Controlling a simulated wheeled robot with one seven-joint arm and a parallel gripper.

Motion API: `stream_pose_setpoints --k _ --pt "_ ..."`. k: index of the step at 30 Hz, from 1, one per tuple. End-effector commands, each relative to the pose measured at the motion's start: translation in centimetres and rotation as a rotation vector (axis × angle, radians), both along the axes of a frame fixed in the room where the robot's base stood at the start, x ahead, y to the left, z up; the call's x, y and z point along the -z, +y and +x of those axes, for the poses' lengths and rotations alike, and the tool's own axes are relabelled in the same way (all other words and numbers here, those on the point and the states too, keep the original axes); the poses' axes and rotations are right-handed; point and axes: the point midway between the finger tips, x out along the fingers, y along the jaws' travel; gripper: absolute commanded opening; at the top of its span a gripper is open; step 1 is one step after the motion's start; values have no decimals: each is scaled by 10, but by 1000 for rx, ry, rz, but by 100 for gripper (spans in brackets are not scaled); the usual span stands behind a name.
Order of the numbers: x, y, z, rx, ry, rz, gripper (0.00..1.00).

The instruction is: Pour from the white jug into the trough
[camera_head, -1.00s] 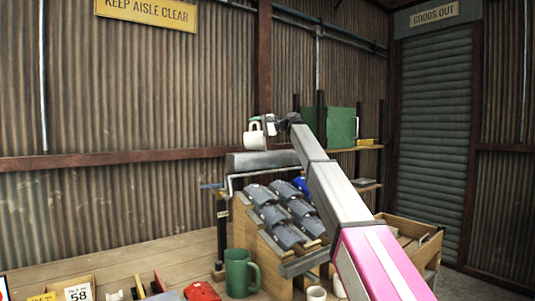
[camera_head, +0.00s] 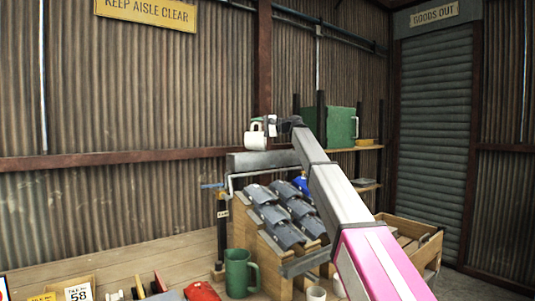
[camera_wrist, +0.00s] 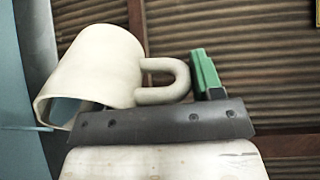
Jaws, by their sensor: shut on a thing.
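The white jug (camera_head: 255,141) is held up by its handle at the end of my arm, and it looks tilted. My gripper (camera_head: 270,126) is shut on the handle, with a green finger showing. In the wrist view the jug (camera_wrist: 95,70) has its open mouth toward the lower left, and its handle runs to my gripper (camera_wrist: 190,78). The grey trough (camera_head: 270,161) lies just below the jug in the head view, above the rack of dark tiles. The inside of the trough is hidden, and no stream shows.
Sloped dark tiles (camera_head: 285,215) stand on a wooden rack below the trough. A green mug (camera_head: 239,273) and a small white cup (camera_head: 316,293) stand on the bench. A green container (camera_head: 341,128) sits on the shelf behind my arm. Open air lies left of the jug.

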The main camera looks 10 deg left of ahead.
Motion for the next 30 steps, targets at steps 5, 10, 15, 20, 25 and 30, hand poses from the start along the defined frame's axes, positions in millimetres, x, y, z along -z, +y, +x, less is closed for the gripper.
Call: stream_pose_setpoints --k 5,10,15,20,25,30 --pt "1 -5 0 0 3 47 19" --pt "1 -8 0 1 3 80 19" --pt "-1 -6 1 0 2 61 19" --pt "-7 8 1 -2 -5 -70 19" --pt "-10 23 1 -1 -12 -239 19" --pt "-10 31 0 0 -14 -346 19"
